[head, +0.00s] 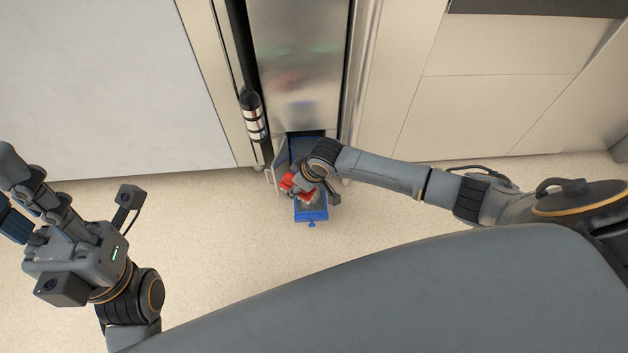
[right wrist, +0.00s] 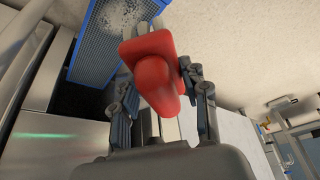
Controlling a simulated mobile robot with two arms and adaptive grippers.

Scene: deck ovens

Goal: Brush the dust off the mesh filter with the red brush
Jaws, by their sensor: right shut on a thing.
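The red brush (right wrist: 154,75) is held between the fingers of my right gripper (right wrist: 160,95). In the head view, the brush (head: 290,183) shows partly beneath my right wrist, with my right gripper (head: 308,190) over the filter. The mesh filter (right wrist: 112,22) has a blue frame and whitish dust on its mesh. In the head view, the filter (head: 311,216) sticks out low from the steel unit, partly covered by my arm and gripper. Whether the bristles touch the mesh is hidden. My left gripper (head: 15,195) is at the far left, away from the filter; its fingers appear spread and empty.
The steel unit (head: 300,60) stands between pale panels. A small open flap (head: 280,165) is at its lower left, close to the brush. A black and silver cylinder (head: 253,115) is mounted above that flap. The speckled floor (head: 220,230) around the filter is clear.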

